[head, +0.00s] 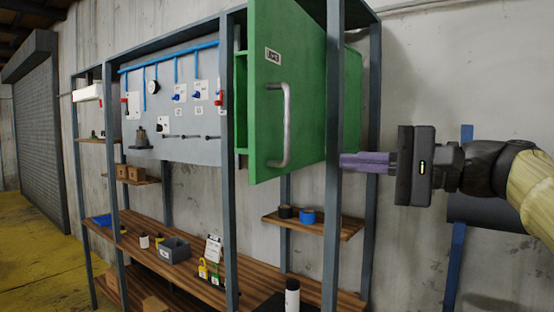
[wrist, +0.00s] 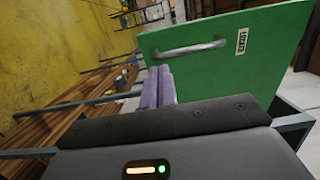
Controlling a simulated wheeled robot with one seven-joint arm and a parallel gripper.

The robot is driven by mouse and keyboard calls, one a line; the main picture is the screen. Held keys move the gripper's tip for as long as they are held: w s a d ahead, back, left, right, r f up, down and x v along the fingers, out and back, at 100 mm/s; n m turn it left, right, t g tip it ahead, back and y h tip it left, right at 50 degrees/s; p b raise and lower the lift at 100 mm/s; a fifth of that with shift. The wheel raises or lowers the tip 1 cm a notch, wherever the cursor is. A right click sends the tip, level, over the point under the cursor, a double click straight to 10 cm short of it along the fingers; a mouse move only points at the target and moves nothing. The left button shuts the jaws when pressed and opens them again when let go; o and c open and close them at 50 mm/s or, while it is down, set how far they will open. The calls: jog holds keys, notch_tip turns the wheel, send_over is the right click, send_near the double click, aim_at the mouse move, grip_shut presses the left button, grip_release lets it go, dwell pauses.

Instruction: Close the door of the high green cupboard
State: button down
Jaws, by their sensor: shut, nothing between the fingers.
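The high green cupboard (head: 241,100) hangs in the upper part of a grey metal frame. Its green door (head: 295,120) stands open, swung outward, with a silver bar handle (head: 284,125) and a small label. The door also shows in the wrist view (wrist: 215,75), with its handle (wrist: 187,48) towards the top. My gripper (head: 342,162) is to the right of the door in the head view, level with its lower part, by a frame post. Its purple fingers are together and empty. In the wrist view the fingers (wrist: 158,72) point at the door's lower left edge; whether they touch it I cannot tell.
Grey frame posts (head: 333,160) stand close to my fingers. A small wooden shelf (head: 335,225) with a black and a blue roll is below the cupboard. A wooden workbench (head: 140,240) with several small items runs along the bottom. Yellow floor (head: 35,250) lies at the left.

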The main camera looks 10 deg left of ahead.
aim_at(261, 156)
jog(key=shift+a, duration=0.1)
jog(key=p+x, duration=0.5)
jog(key=x, duration=0.7)
jog(key=shift+w+a+p, duration=0.2)
jog(key=shift+a+p, duration=0.1)
jog(key=shift+p, duration=0.1)
jog(key=shift+a, duration=0.55)
jog(key=shift+w+f, duration=0.1)
jog(key=shift+a, duration=0.1)
